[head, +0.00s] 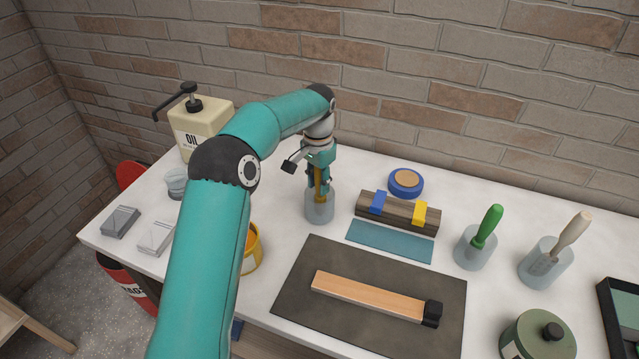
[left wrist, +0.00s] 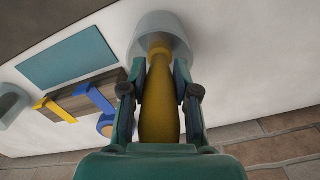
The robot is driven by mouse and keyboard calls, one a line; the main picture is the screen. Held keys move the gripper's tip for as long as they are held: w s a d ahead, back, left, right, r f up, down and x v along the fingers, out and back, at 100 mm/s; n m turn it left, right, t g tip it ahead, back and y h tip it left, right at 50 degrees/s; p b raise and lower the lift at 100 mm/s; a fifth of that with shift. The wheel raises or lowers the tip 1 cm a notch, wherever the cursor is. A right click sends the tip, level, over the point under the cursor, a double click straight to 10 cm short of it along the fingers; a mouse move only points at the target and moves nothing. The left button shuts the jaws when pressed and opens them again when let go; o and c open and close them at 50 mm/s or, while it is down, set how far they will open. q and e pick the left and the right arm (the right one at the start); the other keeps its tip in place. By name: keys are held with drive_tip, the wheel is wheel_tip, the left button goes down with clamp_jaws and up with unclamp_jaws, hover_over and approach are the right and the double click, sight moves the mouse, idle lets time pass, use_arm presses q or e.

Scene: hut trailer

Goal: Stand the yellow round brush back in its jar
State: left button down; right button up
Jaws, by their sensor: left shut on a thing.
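The yellow round brush (left wrist: 159,105) is held by its handle between the fingers of my left gripper (left wrist: 160,92), which is shut on it. Its lower end is inside the mouth of a translucent jar (head: 319,208), and the jar rim (left wrist: 160,20) surrounds it in the left wrist view. In the head view the brush (head: 320,188) looks close to upright, with my left gripper (head: 320,180) above the jar. I cannot tell whether the brush touches the jar's bottom. My right gripper is not in view.
Right of the jar are a wooden block with blue and yellow clips (head: 398,213), a tape roll (head: 406,183) and a teal strip (head: 390,241). A dark mat (head: 300,290) bears a wooden bar (head: 365,296). Jars with a green brush (head: 488,226) and a pale brush (head: 572,236) stand right.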

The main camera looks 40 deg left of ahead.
use_arm(q)
drive_tip(key=c, duration=0.9)
unclamp_jaws()
drive_tip(key=shift+o, duration=0.2)
wheel_tip(320, 180, up, 12)
drive_tip(key=shift+r+p, duration=0.1)
drive_tip(key=shift+p, duration=0.6)
